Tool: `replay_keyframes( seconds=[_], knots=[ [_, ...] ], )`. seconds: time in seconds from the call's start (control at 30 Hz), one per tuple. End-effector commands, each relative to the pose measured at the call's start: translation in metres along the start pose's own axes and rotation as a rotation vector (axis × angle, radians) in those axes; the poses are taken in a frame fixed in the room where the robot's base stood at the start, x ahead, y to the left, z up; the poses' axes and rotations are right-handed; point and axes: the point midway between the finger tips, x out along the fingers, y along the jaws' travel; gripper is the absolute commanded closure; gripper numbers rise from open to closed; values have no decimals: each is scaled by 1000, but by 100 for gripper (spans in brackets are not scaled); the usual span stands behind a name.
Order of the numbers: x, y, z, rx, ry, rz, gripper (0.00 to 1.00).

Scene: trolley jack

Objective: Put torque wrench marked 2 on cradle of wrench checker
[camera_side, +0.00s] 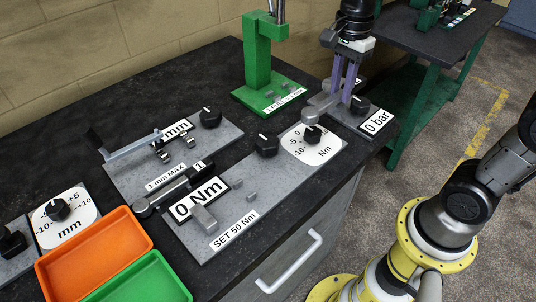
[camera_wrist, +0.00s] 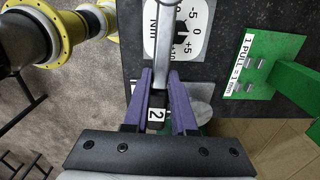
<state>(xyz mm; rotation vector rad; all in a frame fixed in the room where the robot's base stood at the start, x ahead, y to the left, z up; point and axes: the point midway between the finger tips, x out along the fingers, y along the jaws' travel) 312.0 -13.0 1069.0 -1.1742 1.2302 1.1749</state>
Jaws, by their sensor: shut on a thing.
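My gripper (camera_side: 345,88) has purple fingers pointing down over the right end of the bench. In the wrist view my gripper (camera_wrist: 160,74) is shut on torque wrench 2 (camera_wrist: 165,50). Its "2" label shows between the fingers and its grey shaft runs away from them. In the side view the wrench's rounded grey end (camera_side: 310,116) appears over the Nm dial, partly hiding it. The wrench checker (camera_side: 243,222) is a grey plate marked "SET 50 Nm" with a "0 Nm" display. Small grey blocks (camera_side: 238,197) stand on it, seemingly the cradle, with nothing on them.
A wrench marked 1 (camera_side: 172,194) lies left of the "0 Nm" display. A green press (camera_side: 262,75) rises behind, left of my gripper. Orange (camera_side: 95,256) and green (camera_side: 140,280) trays sit at front left.

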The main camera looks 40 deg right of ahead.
Motion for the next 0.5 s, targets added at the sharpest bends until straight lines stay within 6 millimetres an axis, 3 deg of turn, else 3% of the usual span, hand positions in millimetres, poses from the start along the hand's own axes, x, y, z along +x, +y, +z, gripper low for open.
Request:
replay_keyframes(
  seconds=[0.17,0.5],
  knots=[
    [2,9,10,139,-13,8,100],
    [-2,57,98,150,-47,11,100]
  ],
)
